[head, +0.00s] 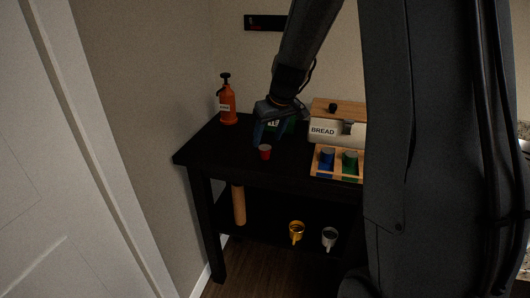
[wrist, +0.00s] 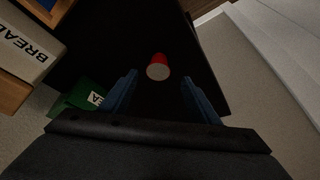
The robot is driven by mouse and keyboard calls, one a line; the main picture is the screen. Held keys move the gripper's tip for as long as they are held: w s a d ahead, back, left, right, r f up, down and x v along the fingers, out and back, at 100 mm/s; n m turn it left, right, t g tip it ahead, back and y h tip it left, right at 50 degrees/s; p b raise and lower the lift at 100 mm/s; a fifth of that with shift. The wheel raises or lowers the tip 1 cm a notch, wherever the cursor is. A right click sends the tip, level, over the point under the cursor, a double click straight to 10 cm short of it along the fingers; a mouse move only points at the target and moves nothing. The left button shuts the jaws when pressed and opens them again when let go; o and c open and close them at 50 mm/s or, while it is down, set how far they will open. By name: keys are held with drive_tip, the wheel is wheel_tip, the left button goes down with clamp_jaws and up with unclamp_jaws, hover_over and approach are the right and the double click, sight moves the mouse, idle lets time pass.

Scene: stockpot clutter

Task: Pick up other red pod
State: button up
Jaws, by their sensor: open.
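A small red pod (head: 265,152) with a pale lid stands on the black table (head: 212,140), near its front edge. In the wrist view the red pod (wrist: 158,66) lies ahead of my gripper (wrist: 160,82), roughly centred between the two blue fingers and a little beyond their tips. My gripper (head: 268,128) is open and empty, above the table just behind the pod in the head view. No other red pod shows clearly in these frames.
A wooden tray (head: 318,172) holds a blue pod (head: 327,158) and a green pod (head: 350,160). A bread box (head: 323,131), green tea box (wrist: 75,100) and orange bottle (head: 228,104) stand nearby. Two mugs sit on the lower shelf. The table's left front is clear.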

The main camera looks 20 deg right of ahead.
sight(265, 148)
drive_tip(key=shift+p+x, duration=0.8)
drive_tip(key=shift+x, duration=1.7)
drive_tip(key=shift+d, duration=0.15)
drive_tip(key=c, duration=1.1)
